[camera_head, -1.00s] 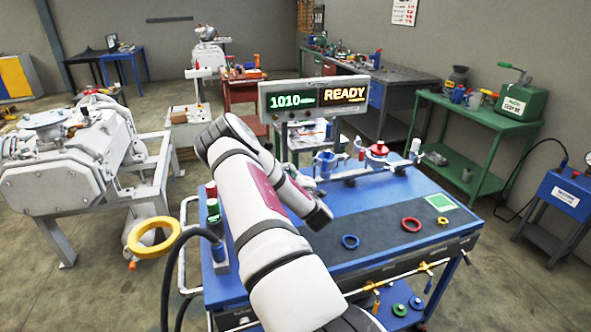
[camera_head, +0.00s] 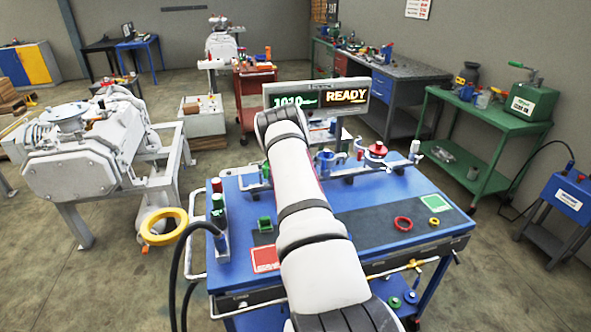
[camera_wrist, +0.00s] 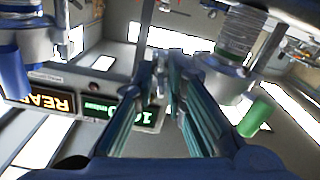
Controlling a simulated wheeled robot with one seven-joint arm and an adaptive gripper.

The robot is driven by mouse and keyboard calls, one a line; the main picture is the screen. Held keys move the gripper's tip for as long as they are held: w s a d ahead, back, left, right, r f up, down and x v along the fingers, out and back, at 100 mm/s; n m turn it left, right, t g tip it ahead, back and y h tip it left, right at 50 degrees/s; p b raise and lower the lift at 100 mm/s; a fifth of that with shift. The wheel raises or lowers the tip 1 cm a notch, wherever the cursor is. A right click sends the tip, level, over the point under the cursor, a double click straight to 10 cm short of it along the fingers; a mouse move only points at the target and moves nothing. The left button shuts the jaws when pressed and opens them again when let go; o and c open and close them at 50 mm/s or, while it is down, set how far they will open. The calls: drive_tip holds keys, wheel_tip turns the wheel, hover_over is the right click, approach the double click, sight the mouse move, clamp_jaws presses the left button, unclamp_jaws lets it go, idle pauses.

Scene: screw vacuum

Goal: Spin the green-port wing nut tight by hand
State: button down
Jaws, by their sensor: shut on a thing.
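My gripper shows in the wrist view (camera_wrist: 165,85), its two fingers close together at the tips. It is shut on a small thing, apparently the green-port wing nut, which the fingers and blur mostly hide. A green cylinder (camera_wrist: 257,116) is just right of the fingers in the wrist view, apart from them. Beside the arm, the blue-marked port (camera_head: 325,161) and the red-topped port (camera_head: 375,153) stand on the back of the blue bench (camera_head: 232,272).
A READY display (camera_head: 346,96) stands behind the bench; it appears upside down in the wrist view (camera_wrist: 62,103). A red ring (camera_head: 403,223), a yellow ring (camera_head: 434,222) and a green block (camera_head: 264,223) lie on the bench. A stack light (camera_head: 218,205) stands at its left edge.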

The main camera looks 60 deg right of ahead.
drive_tip(key=shift+a+f+m+p, duration=0.1)
drive_tip(key=shift+m+p, duration=1.4)
drive_tip(key=shift+m, duration=2.7)
drive_tip(key=c, duration=1.8)
unclamp_jaws()
drive_tip(key=shift+w, duration=0.1)
drive_tip(key=v, duration=1.2)
